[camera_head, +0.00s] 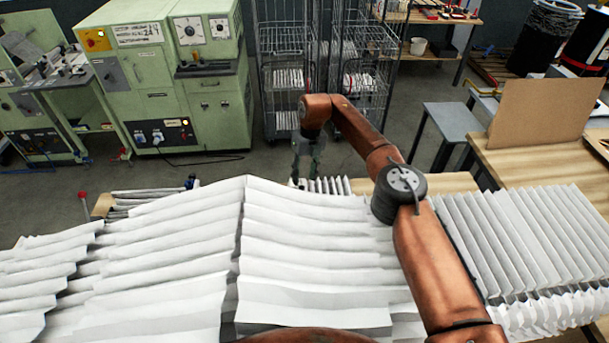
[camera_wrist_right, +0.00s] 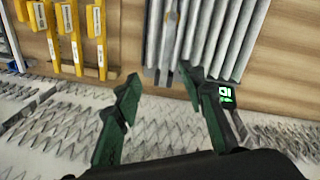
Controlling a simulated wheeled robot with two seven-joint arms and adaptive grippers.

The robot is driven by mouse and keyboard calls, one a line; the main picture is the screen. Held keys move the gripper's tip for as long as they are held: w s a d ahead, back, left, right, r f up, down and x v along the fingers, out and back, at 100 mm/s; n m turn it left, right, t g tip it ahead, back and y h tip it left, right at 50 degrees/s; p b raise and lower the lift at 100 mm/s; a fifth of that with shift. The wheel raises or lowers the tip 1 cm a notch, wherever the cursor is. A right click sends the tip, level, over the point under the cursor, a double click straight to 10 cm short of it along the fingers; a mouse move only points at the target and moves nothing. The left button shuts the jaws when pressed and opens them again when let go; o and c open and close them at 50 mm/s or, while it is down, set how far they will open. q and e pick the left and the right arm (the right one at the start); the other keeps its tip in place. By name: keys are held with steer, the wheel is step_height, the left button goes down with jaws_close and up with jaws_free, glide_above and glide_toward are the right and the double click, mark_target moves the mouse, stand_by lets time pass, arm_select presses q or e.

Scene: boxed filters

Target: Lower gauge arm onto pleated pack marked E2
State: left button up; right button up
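My right gripper (camera_head: 306,168) is over the far edge of the pleated sheets in the head view. In the right wrist view its green fingers (camera_wrist_right: 161,88) are spread, with nothing between the tips. A grey pleated pack (camera_wrist_right: 232,38) lies on a wooden surface beyond the fingertips; its near end is close to the right fingertip, and I cannot tell if they touch. Small pleats (camera_head: 325,186) show beside the gripper in the head view. A small green-lit display (camera_wrist_right: 227,96) shows by the right finger. No E2 mark is readable, and I cannot make out the gauge arm. My left gripper is out of view.
Large white pleated sheets (camera_head: 190,260) fill the foreground, with another pleated stack (camera_head: 525,235) at right. Several yellow tools (camera_wrist_right: 70,35) lie left of the pack. A cardboard panel (camera_head: 545,110) stands on the right bench. Green machines (camera_head: 165,75) and wire carts (camera_head: 285,60) stand behind.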

step_height(320, 180, up, 12)
steer(key=d, duration=0.1)
steer(key=shift+w, duration=0.25)
steer(key=shift+d+f, duration=0.1)
